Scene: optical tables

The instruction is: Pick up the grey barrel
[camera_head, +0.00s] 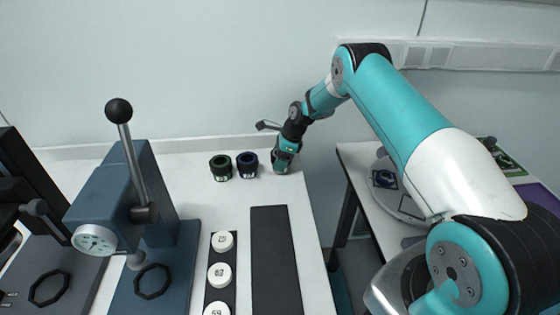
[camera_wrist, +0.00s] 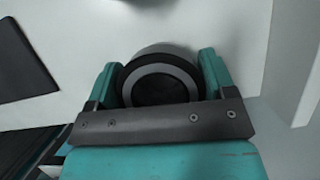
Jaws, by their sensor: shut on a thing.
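The grey barrel (camera_wrist: 160,70) shows in the wrist view as a round piece with a dark outer rim, a grey ring and a dark centre. My gripper (camera_wrist: 160,82) is shut on it, with one teal finger at each side. In the head view my gripper (camera_head: 283,163) points down at the far right corner of the white table. There it mostly hides the barrel, and I cannot tell whether the barrel touches the table.
A green-ringed barrel (camera_head: 221,168) and a blue barrel (camera_head: 247,164) stand left of my gripper. A black mat (camera_head: 275,255) and a strip with white labelled discs (camera_head: 222,242) lie nearer. A blue lever press (camera_head: 150,205) stands left. A second table (camera_head: 352,160) is right, across a gap.

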